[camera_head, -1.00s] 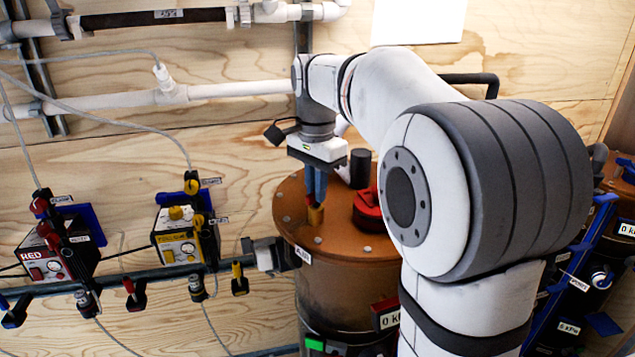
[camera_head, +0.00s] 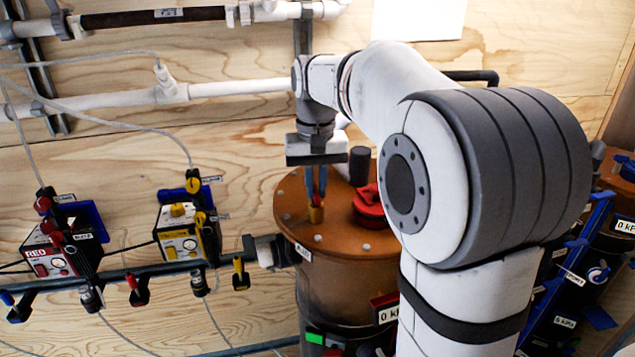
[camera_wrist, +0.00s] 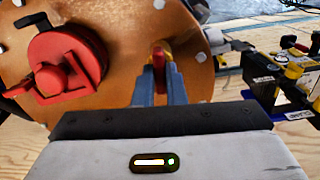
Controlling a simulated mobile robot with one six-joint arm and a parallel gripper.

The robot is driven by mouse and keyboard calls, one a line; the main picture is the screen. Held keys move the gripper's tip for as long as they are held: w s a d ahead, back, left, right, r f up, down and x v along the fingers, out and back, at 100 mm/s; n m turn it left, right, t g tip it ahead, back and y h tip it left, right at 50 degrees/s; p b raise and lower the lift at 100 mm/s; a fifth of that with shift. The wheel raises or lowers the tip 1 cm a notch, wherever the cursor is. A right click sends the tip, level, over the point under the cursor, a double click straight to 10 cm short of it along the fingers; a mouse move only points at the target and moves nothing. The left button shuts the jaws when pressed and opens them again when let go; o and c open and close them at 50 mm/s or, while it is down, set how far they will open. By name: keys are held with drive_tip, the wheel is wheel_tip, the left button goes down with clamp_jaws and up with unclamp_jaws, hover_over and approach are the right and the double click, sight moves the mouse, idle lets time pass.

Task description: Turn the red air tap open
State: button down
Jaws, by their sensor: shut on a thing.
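My gripper (camera_head: 316,190) points straight down at the top of the brown tank, left of its round red cap (camera_head: 369,203). Its blue-grey fingers are shut on a small tap with a red handle (camera_wrist: 158,63) and a brass-coloured body (camera_head: 316,214), upright on the lid. The fingers hide much of the handle in the head view. In the wrist view the red part sits between the two fingers (camera_wrist: 160,75). Other red-handled taps are at the left, by the RED box (camera_head: 46,262) and on the grey pipe (camera_head: 132,285); my gripper is well away from them.
The brown tank lid (camera_head: 290,205) has bolts around its rim. A dark cylinder (camera_head: 359,166) stands behind the cap. A yellow box (camera_head: 180,245) with taps stands left of the tank. White pipes (camera_head: 240,88) run along the plywood wall above.

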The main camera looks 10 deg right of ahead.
sight(316, 190)
drive_tip(key=shift+n, duration=1.1)
drive_tip(key=c, duration=1.5)
unclamp_jaws()
drive_tip(key=shift+r, duration=0.1)
wheel_tip(316, 190, up, 8)
drive_tip(key=shift+f, duration=0.2)
